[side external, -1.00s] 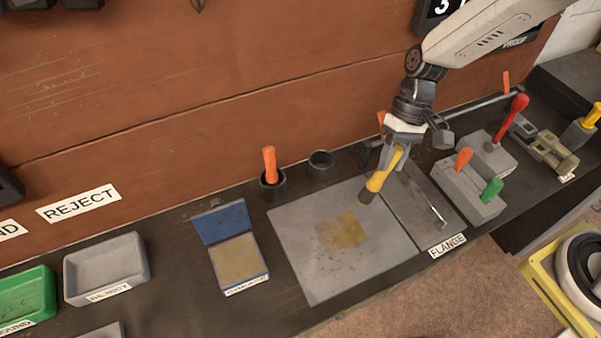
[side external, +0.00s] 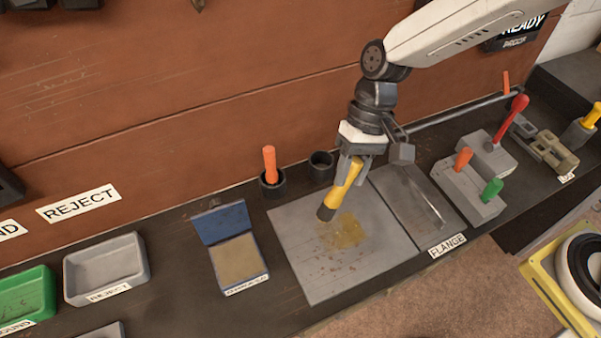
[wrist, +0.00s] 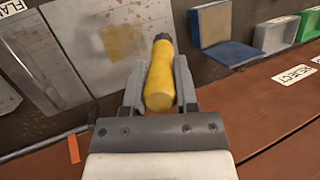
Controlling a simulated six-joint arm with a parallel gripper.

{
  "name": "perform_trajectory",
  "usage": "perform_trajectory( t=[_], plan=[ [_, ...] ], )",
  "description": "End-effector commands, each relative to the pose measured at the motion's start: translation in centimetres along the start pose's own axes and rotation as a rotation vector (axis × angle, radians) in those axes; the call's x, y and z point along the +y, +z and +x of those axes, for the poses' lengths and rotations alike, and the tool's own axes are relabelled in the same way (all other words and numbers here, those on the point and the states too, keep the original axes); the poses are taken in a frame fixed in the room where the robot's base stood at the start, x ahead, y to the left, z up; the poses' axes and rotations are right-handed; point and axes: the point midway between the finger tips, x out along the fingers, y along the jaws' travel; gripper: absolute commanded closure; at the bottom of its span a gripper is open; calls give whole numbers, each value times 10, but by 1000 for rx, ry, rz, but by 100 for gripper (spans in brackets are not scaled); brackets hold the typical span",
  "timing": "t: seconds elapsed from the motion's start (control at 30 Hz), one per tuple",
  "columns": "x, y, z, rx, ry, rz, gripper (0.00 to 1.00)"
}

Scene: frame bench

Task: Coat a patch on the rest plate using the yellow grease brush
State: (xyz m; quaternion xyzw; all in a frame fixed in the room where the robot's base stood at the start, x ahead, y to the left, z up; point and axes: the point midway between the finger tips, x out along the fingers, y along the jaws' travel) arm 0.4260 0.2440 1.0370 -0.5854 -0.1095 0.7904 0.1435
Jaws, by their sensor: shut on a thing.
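The yellow grease brush (side external: 346,186) is in my gripper (side external: 355,163), tilted with its dark head (side external: 326,212) down and to the left. The wrist view also shows the brush (wrist: 160,80) between the two fingers of my gripper (wrist: 158,88). The head appears over the rest plate (side external: 310,272), near the upper edge of a yellowish-brown patch (side external: 346,233). I cannot tell whether the head touches the plate. The plate is grey, with reddish specks below the patch. It also shows in the wrist view (wrist: 62,75).
A blue-lidded box (side external: 238,262) with a tan pad stands left of the plate. Behind the plate are a cup with an orange-handled tool (side external: 270,165) and an empty dark cup (side external: 321,168). A flange plate (side external: 400,205) and grey blocks with coloured handles (side external: 468,192) lie to the right.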

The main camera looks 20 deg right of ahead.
Motion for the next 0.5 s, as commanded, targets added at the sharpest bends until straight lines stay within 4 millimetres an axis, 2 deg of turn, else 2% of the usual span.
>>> perform_trajectory(
  t=[0.27, 0.5],
  plan=[
    [3, -2, 7, -2, 0, 0, 100],
    [10, -7, 23, -2, 1, 1, 100]
  ],
)
